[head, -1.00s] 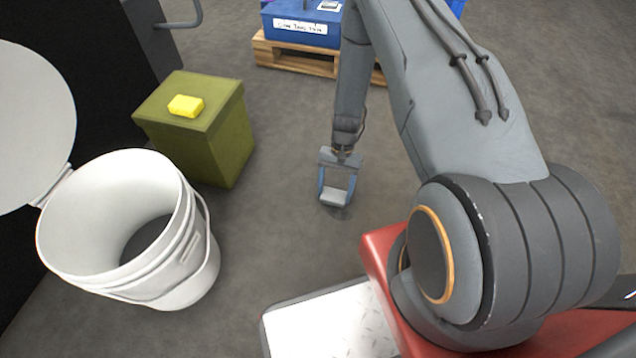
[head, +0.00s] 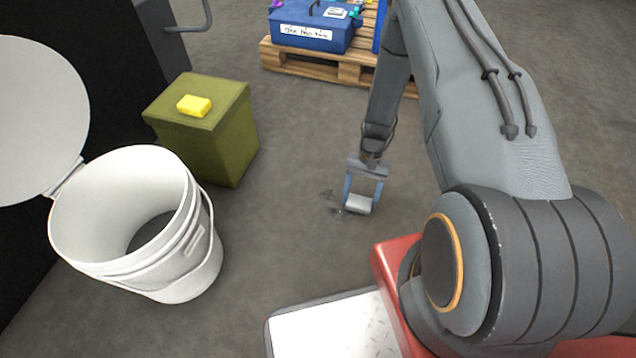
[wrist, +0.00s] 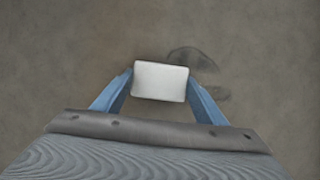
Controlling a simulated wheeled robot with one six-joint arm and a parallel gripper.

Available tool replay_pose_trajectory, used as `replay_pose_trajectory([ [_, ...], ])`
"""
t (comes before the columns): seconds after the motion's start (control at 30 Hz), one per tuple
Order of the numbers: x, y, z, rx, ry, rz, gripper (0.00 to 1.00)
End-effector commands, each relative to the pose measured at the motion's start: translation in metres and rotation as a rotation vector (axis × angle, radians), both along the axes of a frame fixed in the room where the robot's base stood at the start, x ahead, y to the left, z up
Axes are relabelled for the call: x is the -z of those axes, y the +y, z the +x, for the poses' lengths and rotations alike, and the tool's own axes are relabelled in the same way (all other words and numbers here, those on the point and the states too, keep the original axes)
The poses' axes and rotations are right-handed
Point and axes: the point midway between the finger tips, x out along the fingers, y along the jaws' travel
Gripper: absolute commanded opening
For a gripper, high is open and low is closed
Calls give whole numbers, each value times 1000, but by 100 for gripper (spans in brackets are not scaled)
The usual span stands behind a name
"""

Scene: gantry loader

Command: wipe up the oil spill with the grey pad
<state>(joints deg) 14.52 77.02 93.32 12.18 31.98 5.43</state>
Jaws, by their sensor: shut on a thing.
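My gripper (head: 362,201) is low over the floor, its blue fingers shut on the light grey pad (head: 358,204). In the wrist view the pad (wrist: 160,81) sits between the two fingertips of my gripper (wrist: 159,84). The oil spill (head: 334,211) is a thin dark smear on the floor, just left of the pad in the head view. In the wrist view the spill (wrist: 192,57) shows as dark streaks to the right of the pad and beyond it. Part of it may be hidden by the pad. I cannot tell whether the pad touches the floor.
A white bucket (head: 190,262) with its lid raised stands at the left. An olive box (head: 228,145) with a yellow sponge (head: 194,106) on top is behind it. A blue toolbox (head: 318,36) sits on a wooden pallet (head: 335,68) at the back. The floor around the spill is clear.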

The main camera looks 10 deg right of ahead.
Motion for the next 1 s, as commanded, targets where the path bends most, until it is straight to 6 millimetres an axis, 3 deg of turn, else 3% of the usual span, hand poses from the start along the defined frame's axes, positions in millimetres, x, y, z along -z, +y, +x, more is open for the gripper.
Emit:
replay_pose_trajectory([
  [0.03, -18, 0, 2, -1, -5, -1, 48],
  [0.6, -66, 0, 1, -1, -3, 0, 48],
  [1.0, -75, 2, 1, -3, -1, 0, 48],
])
